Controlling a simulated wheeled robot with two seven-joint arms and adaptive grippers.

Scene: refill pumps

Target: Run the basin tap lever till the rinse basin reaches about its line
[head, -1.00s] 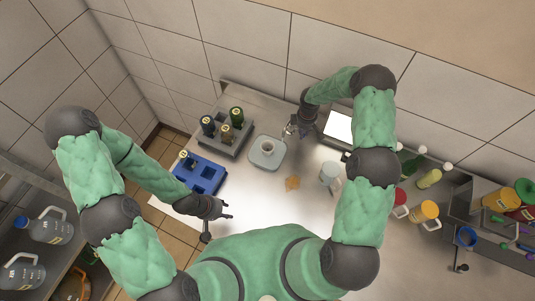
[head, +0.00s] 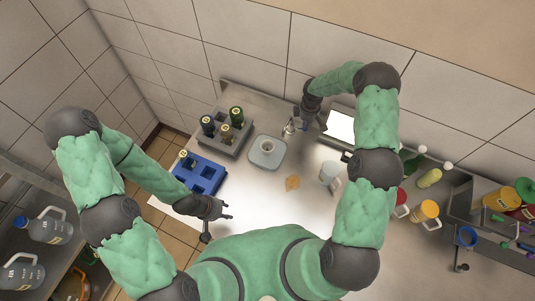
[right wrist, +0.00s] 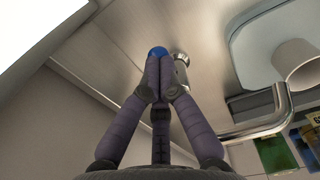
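The rinse basin (head: 256,160) is a pale square tub on the steel counter, with a white cup (head: 267,146) in it; its corner also shows in the right wrist view (right wrist: 243,50). I cannot make out its line or water level. The metal tap (head: 289,127) stands right of the basin; its curved spout (right wrist: 284,108) shows in the right wrist view. A blue knob (right wrist: 157,51), apparently on the tap lever, shows just past my right fingertips. My right gripper (right wrist: 159,62) has its fingers together; contact with the knob is unclear. My left gripper (head: 229,210) is open and empty.
A grey rack (head: 222,143) with several dark bottles stands left of the basin, with a blue tray (head: 201,176) nearer me.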

